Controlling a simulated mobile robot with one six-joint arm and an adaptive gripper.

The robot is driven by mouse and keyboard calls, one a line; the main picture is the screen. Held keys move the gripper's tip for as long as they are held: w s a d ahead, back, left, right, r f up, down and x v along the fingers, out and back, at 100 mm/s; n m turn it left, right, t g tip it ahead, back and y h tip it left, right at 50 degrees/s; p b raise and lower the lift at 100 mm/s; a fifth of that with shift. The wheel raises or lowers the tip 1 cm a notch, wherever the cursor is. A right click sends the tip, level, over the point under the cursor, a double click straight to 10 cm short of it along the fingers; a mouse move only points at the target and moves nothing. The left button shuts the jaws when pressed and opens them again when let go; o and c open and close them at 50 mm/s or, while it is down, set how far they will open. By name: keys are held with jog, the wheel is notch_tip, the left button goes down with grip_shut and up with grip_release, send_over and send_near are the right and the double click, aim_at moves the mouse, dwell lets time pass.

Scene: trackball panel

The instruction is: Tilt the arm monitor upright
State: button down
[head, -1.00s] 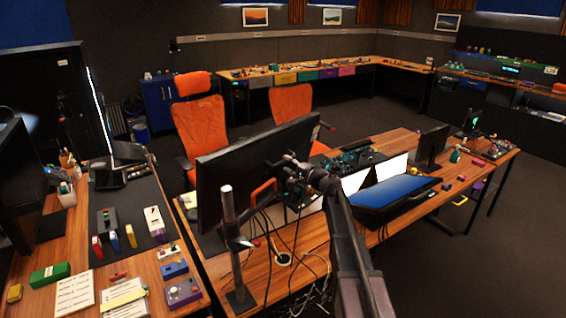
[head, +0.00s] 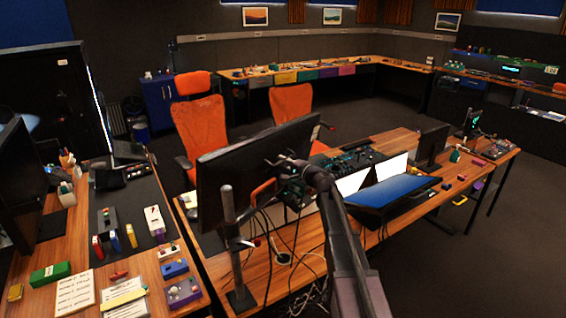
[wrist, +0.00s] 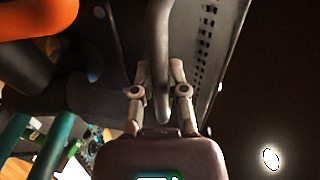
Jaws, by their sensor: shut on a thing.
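The arm monitor (head: 225,177) is a large black screen on a grey pole (head: 230,215) at the centre of the head view, its back towards me. It looks close to upright with a slight lean; the exact tilt is hard to tell. My gripper (head: 287,163) is at the right part of its back. In the wrist view my gripper (wrist: 159,98) is shut on a grey bar handle (wrist: 159,50), with a finger on each side. The monitor's perforated back (wrist: 203,45) shows beside the handle. My arm hides part of the monitor's lower right, and its front is hidden.
A curved orange part (head: 263,189) is close to the monitor's back. Loose cables (head: 295,250) hang to the wooden desk (head: 205,263) below. A tilted blue-screen display (head: 400,192) lies to the right. Orange chairs (head: 200,125) stand behind the monitor.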

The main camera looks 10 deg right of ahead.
jog(key=shift+w+a+r+p, duration=0.35)
jog(key=shift+w+a, duration=0.1)
jog(key=shift+w, duration=0.3)
jog(key=shift+w+a, duration=0.4)
jog(key=c, duration=0.6)
grip_release()
jog(key=shift+c, duration=0.2)
jog(key=shift+s, duration=0.1)
jog(key=shift+s+d+f, duration=0.1)
jog(key=shift+s+d, duration=0.05)
